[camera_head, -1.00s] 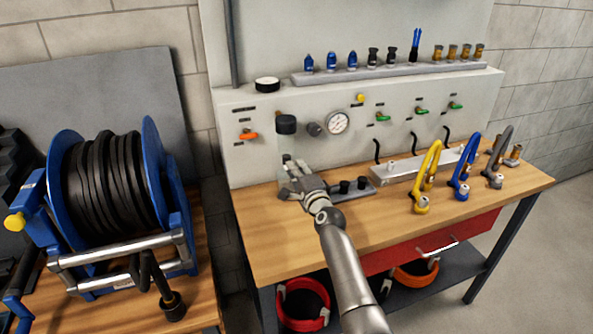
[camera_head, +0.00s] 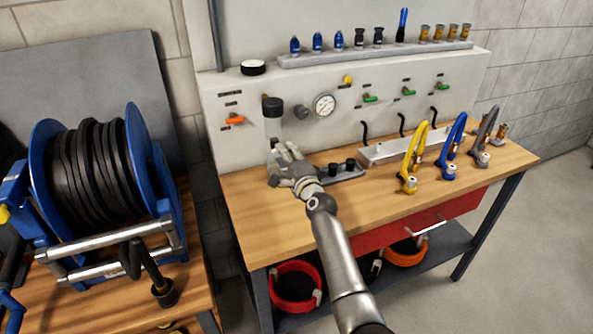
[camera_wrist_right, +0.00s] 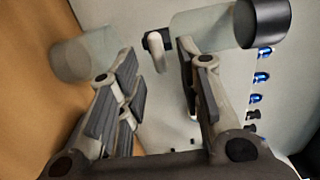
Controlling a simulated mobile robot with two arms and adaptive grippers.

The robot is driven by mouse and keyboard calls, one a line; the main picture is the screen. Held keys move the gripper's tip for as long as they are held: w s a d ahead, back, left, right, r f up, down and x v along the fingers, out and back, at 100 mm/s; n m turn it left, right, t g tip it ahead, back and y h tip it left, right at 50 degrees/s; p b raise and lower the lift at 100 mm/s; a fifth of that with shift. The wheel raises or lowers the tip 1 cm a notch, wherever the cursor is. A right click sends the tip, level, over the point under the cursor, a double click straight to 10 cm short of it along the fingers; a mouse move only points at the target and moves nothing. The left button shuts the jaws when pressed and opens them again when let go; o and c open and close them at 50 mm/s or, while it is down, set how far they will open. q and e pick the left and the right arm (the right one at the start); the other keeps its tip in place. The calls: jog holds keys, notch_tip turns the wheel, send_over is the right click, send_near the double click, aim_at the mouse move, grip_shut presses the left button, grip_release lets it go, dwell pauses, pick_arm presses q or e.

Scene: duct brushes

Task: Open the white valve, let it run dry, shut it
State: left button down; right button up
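The white valve (camera_wrist_right: 160,55) shows in the right wrist view as a small white handle on a dark fitting, beside the lower end of a clear bowl (camera_wrist_right: 200,22) with a black cap (camera_wrist_right: 262,22). A translucent cup (camera_wrist_right: 82,55) is left of it, by the wooden bench. My right gripper (camera_wrist_right: 156,75) is open; the valve shows in the gap between its fingers, apparently beyond the tips, with no contact visible. In the head view my right gripper (camera_head: 280,156) is just below the black-capped bowl (camera_head: 272,107) and hides the valve and cup. My left gripper is out of view.
A pressure gauge (camera_head: 324,105) and an orange-handled valve (camera_head: 234,120) flank the bowl on the panel. A small rack (camera_head: 345,175) with black fittings stands right of my gripper. A blue hose reel (camera_head: 100,190) is at left. The bench front is clear.

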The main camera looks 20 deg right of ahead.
jog(key=s, duration=1)
jog(key=shift+s+d, duration=0.2)
jog(key=shift+s, duration=0.2)
jog(key=shift+f, duration=0.1)
